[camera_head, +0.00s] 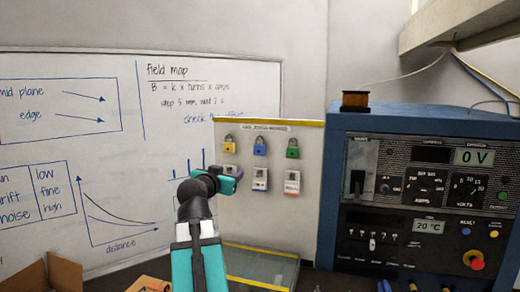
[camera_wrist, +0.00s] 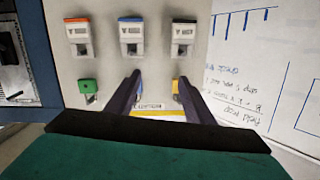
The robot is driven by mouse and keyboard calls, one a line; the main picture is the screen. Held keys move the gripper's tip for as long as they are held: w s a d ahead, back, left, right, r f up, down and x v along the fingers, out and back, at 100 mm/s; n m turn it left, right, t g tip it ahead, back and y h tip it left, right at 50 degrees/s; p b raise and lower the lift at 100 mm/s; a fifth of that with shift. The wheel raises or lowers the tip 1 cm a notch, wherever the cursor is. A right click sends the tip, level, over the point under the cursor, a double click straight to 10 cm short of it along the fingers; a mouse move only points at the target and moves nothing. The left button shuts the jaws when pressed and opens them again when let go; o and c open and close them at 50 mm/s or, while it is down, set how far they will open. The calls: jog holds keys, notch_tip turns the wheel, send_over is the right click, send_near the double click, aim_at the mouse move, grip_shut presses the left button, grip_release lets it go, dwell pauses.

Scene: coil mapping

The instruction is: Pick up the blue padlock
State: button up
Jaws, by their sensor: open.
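The blue padlock (camera_head: 260,147) hangs on the upper row of a pale board, between a yellow padlock (camera_head: 229,145) and a green padlock (camera_head: 292,149). My gripper (camera_head: 232,176) is in front of the board, lower and to the left of the blue padlock in the head view. In the wrist view, which is upside down, my gripper (camera_wrist: 159,77) is open with nothing between its fingers. There the left finger covers most or all of the blue padlock. The green padlock (camera_wrist: 88,90) is left of that finger, and the yellow padlock is partly behind the right one.
Several tagged white blocks (camera_wrist: 131,37) hang below the padlocks. A blue instrument cabinet (camera_head: 420,135) stands right of the board. A whiteboard (camera_head: 120,140) is behind on the left. A cardboard box (camera_head: 55,272) is at the lower left. A clear-topped case (camera_head: 258,266) lies below the board.

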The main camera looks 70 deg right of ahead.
jog(key=s+r+m+g+h, duration=0.1)
jog(key=s+r, duration=0.5)
jog(key=r, duration=0.2)
jog(key=shift+m+h, duration=0.3)
jog(key=shift+d+r, duration=0.1)
jog(key=shift+d, duration=0.05)
jog(key=p, duration=0.2)
send_near(261, 140)
jog(key=shift+w+d, duration=0.1)
jog(key=shift+d, duration=1)
jog(key=shift+d, duration=0.1)
jog(key=d+p, duration=0.1)
jog(key=d, duration=0.1)
jog(key=d+p, duration=0.1)
jog(key=d, duration=0.1)
jog(key=shift+w, duration=0.2)
jog(key=shift+d, duration=0.5)
